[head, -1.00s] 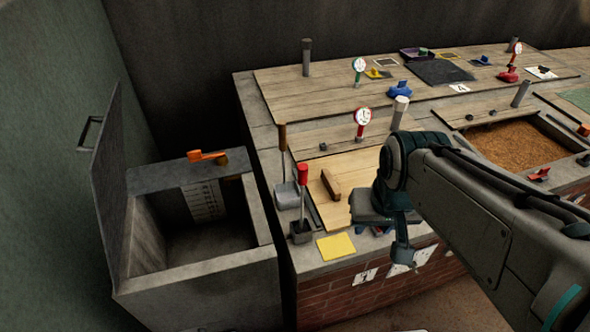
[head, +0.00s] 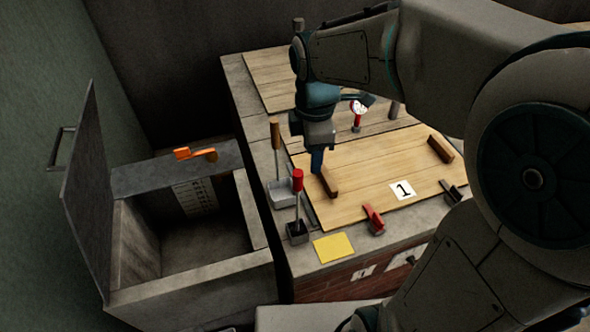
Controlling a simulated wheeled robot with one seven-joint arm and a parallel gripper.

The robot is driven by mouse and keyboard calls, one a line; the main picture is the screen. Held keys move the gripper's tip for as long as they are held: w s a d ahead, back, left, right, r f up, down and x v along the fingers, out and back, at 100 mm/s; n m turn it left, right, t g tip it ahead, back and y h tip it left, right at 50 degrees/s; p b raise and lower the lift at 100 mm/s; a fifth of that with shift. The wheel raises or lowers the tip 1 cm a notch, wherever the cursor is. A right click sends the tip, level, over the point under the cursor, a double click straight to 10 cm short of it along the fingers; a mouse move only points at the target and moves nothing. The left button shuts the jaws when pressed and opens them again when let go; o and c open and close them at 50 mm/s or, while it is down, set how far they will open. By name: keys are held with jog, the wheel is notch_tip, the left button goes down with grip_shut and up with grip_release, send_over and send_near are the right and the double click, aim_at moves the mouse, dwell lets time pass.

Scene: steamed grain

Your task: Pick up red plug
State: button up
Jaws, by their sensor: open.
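I cannot make out a sure red plug in the head view now. A small red piece (head: 373,219) sits at the front edge of the wooden board; I cannot tell if it is the plug or a latch. The knobbed red piece at the far right of the earlier view is not visible now. My gripper (head: 318,164) points down over the left part of the board marked 1 (head: 370,185), close to the left wooden bar (head: 328,182). It is open, though its fingers look nearly in line from here. I cannot tell whether it touches the bar.
A red-handled tool (head: 297,181) and a brown-handled tool (head: 275,134) stand in holders left of the board. A yellow square (head: 333,247) lies at the counter corner. My arm hides the right side.

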aim_at(295, 170)
jog(key=a+n, duration=0.1)
jog(key=w+a+n, duration=0.1)
jog(key=n, duration=0.1)
jog(key=w+a+n, duration=0.1)
jog(key=n, duration=0.1)
jog(key=shift+w+a+f+g, duration=0.15)
jog(key=shift+f+g, duration=0.05)
jog(key=shift+g, duration=0.1)
notch_tip(295, 170, down, 8)
jog(key=shift+f, duration=0.2)
jog(key=f, duration=0.4)
jog(key=shift+s+d, duration=0.3)
jog(key=shift+s, duration=0.05)
jog(key=shift+f, duration=0.65)
grip_shut()
